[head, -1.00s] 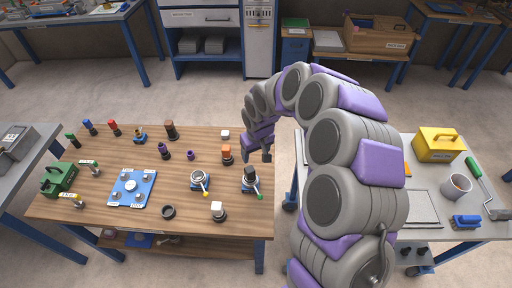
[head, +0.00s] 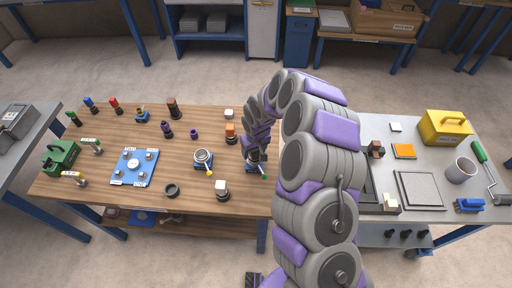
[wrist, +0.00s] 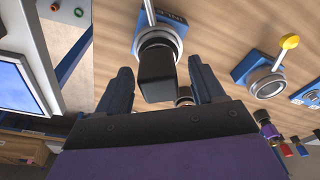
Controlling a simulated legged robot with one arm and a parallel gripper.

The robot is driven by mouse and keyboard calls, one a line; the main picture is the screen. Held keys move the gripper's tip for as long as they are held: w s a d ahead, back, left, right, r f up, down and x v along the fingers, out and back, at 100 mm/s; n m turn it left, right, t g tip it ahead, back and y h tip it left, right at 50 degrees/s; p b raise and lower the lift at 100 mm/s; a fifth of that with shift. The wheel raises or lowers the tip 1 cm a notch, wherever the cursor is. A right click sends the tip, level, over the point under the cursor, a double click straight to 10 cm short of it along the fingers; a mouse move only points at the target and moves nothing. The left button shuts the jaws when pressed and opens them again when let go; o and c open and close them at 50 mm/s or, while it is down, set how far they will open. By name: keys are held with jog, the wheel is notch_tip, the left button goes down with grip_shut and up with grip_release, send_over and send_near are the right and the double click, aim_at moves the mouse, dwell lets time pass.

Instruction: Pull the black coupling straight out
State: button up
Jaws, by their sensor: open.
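The black coupling (wrist: 157,72) shows in the wrist view as a dark block with a round collar behind it, seated in a blue-based fixture (wrist: 174,22). My gripper (wrist: 159,64) is open, with one dark finger on each side of the coupling. Gaps show between the fingers and the coupling. In the head view my gripper (head: 254,150) is over the fixture at the wooden table's right edge and hides most of the coupling. The fixture's green-tipped lever (head: 264,177) shows beside it.
A second blue fixture with a yellow-knobbed lever (head: 203,158) stands to the left. An orange-topped piece (head: 231,132) and a white-topped piece (head: 222,189) stand close by. A grey table (head: 435,208) with a yellow box (head: 446,128) is to the right, beyond a gap.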

jog(key=shift+a, duration=0.35)
jog(key=shift+d+r, duration=0.1)
jog(key=shift+d, duration=0.5)
jog(key=c, duration=0.5)
jog(key=shift+a, duration=0.3)
jog(key=c, duration=0.6)
jog(key=o, duration=0.6)
jog(key=shift+c, duration=0.2)
jog(key=c, duration=0.7)
jog(key=shift+o, duration=0.2)
jog(key=shift+r, duration=0.1)
jog(key=shift+r+p, duration=0.95)
jog(key=shift+r, duration=1.9)
jog(key=shift+r, duration=0.15)
